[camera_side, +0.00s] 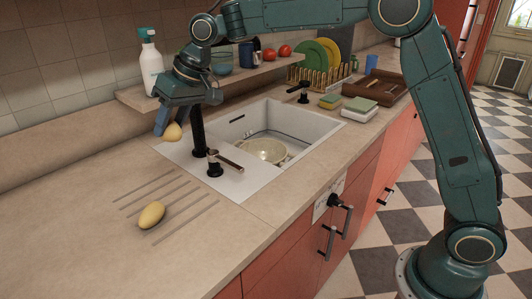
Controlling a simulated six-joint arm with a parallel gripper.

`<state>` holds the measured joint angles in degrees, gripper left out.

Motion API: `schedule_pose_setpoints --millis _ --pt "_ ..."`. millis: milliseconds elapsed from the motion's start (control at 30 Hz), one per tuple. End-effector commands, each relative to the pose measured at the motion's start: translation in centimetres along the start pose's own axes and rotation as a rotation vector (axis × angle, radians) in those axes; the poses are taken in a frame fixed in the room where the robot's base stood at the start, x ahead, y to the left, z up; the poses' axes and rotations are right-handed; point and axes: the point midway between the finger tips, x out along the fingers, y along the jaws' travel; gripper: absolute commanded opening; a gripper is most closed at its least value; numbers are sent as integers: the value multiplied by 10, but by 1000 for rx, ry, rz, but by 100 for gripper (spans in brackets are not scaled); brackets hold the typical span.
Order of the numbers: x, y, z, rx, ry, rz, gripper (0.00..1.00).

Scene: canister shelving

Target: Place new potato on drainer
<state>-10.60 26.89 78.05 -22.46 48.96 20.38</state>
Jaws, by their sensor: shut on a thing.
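My gripper (165,128) is shut on a yellowish potato (173,132), held up behind the black tap, to the left of the sink. Only the lower part of this potato shows below the jaws. A second yellow potato (151,215) lies on the drainer (180,208), a set of grooves cut in the counter left of the sink. The held potato is above and beyond the drainer's far end, apart from the lying one.
A black tap (198,135) rises close to my gripper. The white sink (318,130) holds a pale bowl (264,151). A shelf (140,104) behind carries a spray bottle (150,65) and tomatoes (284,51). A dish rack (318,78) stands farther right. The near-left counter is clear.

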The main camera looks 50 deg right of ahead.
Motion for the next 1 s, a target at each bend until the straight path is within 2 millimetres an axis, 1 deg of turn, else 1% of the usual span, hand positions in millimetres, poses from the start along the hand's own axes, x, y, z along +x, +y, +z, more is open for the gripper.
schedule_pose_setpoints --millis 600,700,800,1000 --pt "101 28 45 1 -2 1 13" --pt "112 32 50 -1 -1 0 13" --pt "119 34 53 -1 0 0 13" --pt "122 34 54 -1 2 0 13"
